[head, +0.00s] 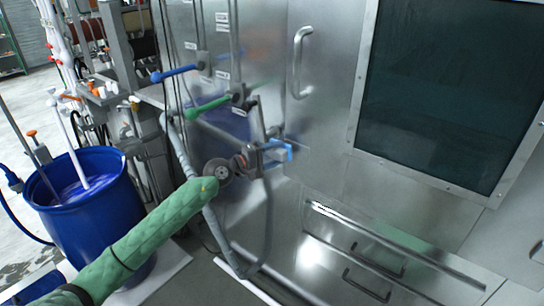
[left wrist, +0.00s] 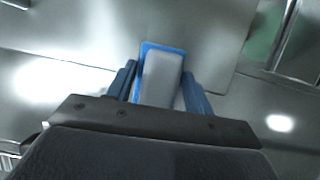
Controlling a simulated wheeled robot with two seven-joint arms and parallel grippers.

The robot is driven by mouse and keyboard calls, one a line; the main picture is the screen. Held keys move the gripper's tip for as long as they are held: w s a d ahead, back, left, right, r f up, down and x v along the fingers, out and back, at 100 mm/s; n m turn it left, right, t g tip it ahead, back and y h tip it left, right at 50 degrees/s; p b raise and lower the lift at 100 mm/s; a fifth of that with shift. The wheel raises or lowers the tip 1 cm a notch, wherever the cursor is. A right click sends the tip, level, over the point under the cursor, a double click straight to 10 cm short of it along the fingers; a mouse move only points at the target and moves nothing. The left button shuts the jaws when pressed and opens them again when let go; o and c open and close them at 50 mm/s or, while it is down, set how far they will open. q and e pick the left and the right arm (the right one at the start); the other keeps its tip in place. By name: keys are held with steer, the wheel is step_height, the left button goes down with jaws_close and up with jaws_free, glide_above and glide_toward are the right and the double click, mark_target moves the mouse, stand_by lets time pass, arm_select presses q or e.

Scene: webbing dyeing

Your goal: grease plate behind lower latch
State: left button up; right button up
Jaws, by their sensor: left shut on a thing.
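My left gripper (head: 274,153), at the end of the green-sleeved arm, is in front of the steel machine panel (head: 262,75). It is shut on a small block with a grey face and blue edge (left wrist: 162,75), seen between its two blue-grey fingers in the left wrist view. The block's blue edge (head: 290,152) also shows in the head view. I cannot tell whether the block touches the steel behind it. A bar handle (head: 299,62) is on the panel above the gripper. I cannot make out which fitting is the lower latch, or a plate behind it. My right gripper is out of view.
A blue lever (head: 175,74) and a green lever (head: 208,106) stick out left of the gripper. A grey hose (head: 187,160) hangs by my arm. A blue barrel (head: 98,225) of purple liquid stands left. A dark window (head: 445,90) is at right.

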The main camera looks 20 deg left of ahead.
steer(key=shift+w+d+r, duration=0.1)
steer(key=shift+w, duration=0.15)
arm_select(q)
steer(key=shift+w, duration=0.15)
stand_by(0.3)
steer(key=shift+w+d, duration=0.1)
steer(key=shift+w, duration=0.1)
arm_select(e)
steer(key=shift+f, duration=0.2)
arm_select(q)
steer(key=shift+w+d+b, duration=0.25)
steer(key=shift+w+b, duration=0.25)
steer(key=shift+w, duration=0.2)
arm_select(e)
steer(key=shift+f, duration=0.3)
